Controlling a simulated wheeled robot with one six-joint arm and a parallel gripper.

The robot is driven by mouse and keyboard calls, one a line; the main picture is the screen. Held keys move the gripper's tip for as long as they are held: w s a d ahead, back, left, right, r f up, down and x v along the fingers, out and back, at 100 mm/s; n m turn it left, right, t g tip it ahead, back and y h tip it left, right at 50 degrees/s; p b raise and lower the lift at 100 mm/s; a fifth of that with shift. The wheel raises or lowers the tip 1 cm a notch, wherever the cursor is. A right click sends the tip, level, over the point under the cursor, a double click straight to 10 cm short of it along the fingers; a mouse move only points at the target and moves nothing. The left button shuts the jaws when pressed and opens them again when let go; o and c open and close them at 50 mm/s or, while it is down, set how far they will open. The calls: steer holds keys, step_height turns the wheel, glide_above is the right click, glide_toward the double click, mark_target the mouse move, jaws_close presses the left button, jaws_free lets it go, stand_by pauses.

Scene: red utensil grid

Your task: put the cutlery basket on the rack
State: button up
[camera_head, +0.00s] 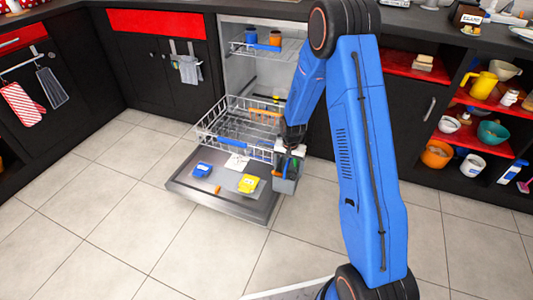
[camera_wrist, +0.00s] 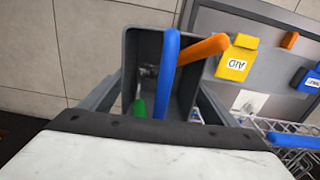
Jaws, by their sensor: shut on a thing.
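The grey cutlery basket (camera_head: 287,182) hangs from my gripper (camera_head: 289,150), beside the right edge of the open dishwasher door. In the wrist view the basket (camera_wrist: 135,45) sits between my fingers (camera_wrist: 155,105), with blue, orange and green utensil handles inside it. My gripper is shut on the basket. The wire lower rack (camera_head: 212,128) is pulled out over the door, to the left of the basket. Its corner shows at the lower right of the wrist view (camera_wrist: 290,140). My arm hides part of the rack's right side.
The open dishwasher door (camera_head: 250,208) holds a yellow pack (camera_head: 248,183), a blue pack (camera_head: 202,169), a white card and a small orange piece. An upper rack (camera_head: 280,48) holds cups. Open shelves stand at right. The tiled floor in front is clear.

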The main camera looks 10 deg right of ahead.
steer(key=s+a+r+m, duration=0.1)
steer(key=r+m, duration=0.1)
steer(key=m, duration=0.2)
steer(key=s+a+r+m, duration=0.1)
steer(key=s+r+m, duration=0.1)
steer(key=r+m, duration=0.1)
steer(key=s+a+r+m, duration=0.1)
steer(key=s+r+m, duration=0.1)
steer(key=m, duration=0.4)
steer(key=shift+a+r, duration=0.1)
steer(key=shift+r, duration=0.15)
steer(key=shift+s+a+r+m, duration=0.15)
steer(key=shift+s+r+m, duration=0.3)
steer(key=shift+m, duration=0.5)
steer(key=shift+s+a+r+m, duration=0.2)
steer(key=shift+s+r+m, duration=0.25)
steer(key=shift+m, duration=0.45)
steer(key=shift+s+a+r+m, duration=0.15)
steer(key=shift+s+r+m, duration=0.25)
steer(key=shift+m, duration=0.55)
